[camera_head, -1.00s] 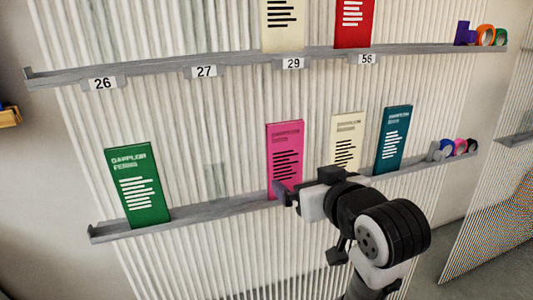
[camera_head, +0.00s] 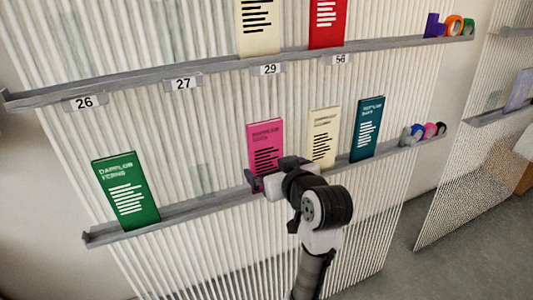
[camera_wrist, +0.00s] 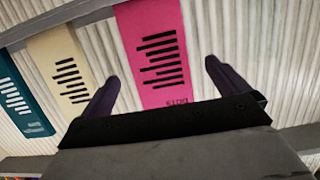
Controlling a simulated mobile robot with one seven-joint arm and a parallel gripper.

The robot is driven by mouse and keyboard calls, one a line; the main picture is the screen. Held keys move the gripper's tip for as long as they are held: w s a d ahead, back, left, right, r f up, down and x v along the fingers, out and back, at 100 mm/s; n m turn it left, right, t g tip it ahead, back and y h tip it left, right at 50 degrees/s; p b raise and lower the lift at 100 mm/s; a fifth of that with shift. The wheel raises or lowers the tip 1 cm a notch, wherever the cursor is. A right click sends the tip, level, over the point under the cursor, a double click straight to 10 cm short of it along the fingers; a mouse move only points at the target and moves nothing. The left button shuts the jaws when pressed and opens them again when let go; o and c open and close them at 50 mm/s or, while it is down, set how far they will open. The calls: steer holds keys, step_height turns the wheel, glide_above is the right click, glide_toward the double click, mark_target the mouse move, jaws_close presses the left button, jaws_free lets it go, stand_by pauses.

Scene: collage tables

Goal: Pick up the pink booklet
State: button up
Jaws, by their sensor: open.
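The pink booklet (camera_head: 265,143) stands upright on the lower grey ledge (camera_head: 205,205), leaning against the ribbed wall panel. My gripper (camera_head: 255,182) is at its lower part in the head view and hides some of its bottom edge. In the wrist view the pink booklet (camera_wrist: 155,55) shows between my two open fingers (camera_wrist: 160,82), beyond their tips. The fingers are apart and hold nothing. I cannot tell whether either finger touches the booklet.
A cream booklet (camera_head: 323,136) and a teal booklet (camera_head: 366,128) stand to the right on the same ledge. A green booklet (camera_head: 126,190) stands at left. Tape rolls (camera_head: 430,131) sit at the right end. An upper ledge (camera_head: 215,70) holds more booklets above labels.

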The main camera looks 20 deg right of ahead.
mark_target(268, 161)
steer(key=shift+p+x, duration=0.7)
steer(key=shift+x, duration=2.5)
steer(key=shift+d, duration=0.15)
steer(key=c, duration=1.1)
steer(key=shift+o, duration=0.2)
steer(key=shift+s+r, duration=0.1)
